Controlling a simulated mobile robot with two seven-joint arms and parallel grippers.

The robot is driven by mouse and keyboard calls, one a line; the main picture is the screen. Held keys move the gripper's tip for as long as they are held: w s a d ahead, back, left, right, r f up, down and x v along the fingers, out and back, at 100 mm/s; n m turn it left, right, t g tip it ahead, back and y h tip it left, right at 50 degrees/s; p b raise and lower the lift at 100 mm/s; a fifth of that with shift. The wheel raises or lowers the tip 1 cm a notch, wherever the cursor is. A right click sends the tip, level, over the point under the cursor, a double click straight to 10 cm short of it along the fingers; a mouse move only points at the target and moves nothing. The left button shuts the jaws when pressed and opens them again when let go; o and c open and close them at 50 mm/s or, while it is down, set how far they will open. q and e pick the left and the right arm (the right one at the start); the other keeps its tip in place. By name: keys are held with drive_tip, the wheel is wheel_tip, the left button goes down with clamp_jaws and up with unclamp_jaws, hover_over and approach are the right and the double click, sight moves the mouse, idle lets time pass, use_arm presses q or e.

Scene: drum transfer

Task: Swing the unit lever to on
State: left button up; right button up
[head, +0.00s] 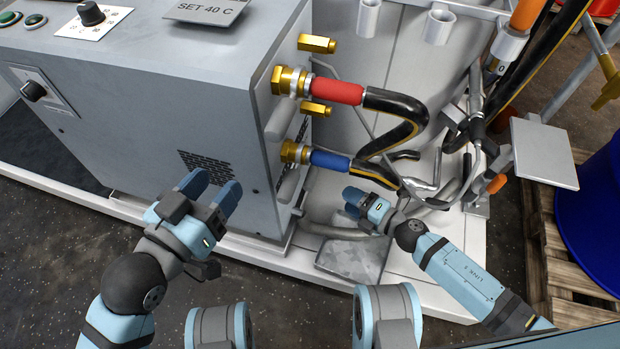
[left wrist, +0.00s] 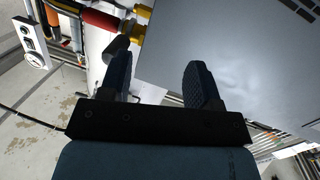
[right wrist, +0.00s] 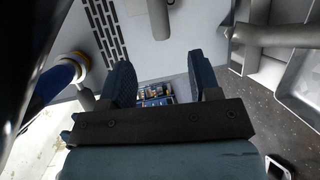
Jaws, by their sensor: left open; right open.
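The grey unit (head: 150,110) stands at the left of the head view. A black knob (head: 33,90) on a white plate sits on its front face, and another black knob (head: 90,13) on top. Which part is the unit lever, I cannot tell. My left gripper (head: 212,190) is open and empty in front of the unit near the vent. My right gripper (head: 354,203) is open and empty, low beside the blue-sleeved hose.
A red-sleeved hose (head: 338,91) and a blue-sleeved hose (head: 330,161) leave the unit's side. Pipes and cables crowd the right, with a grey plate (head: 543,152) beside them. A blue drum (head: 592,205) stands on a wooden pallet (head: 565,275). The front floor is clear.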

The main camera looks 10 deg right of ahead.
sight(315, 178)
drive_tip(key=b+x, duration=0.2)
drive_tip(key=x, duration=1)
drive_tip(key=shift+b, duration=0.4)
drive_tip(key=shift+w+a+f, duration=0.1)
drive_tip(key=shift+w+a, duration=0.15)
use_arm(q)
drive_tip(key=shift+w+a+r+m+t+h, duration=0.15)
drive_tip(key=shift+w+a+m+t, duration=0.1)
drive_tip(key=shift+w+m, duration=0.2)
drive_tip(key=shift+w+a+r+m+t+h, duration=0.15)
drive_tip(key=shift+w+a+m+t, duration=0.15)
drive_tip(key=shift+m, duration=0.25)
use_arm(e)
drive_tip(key=shift+w+a, duration=0.15)
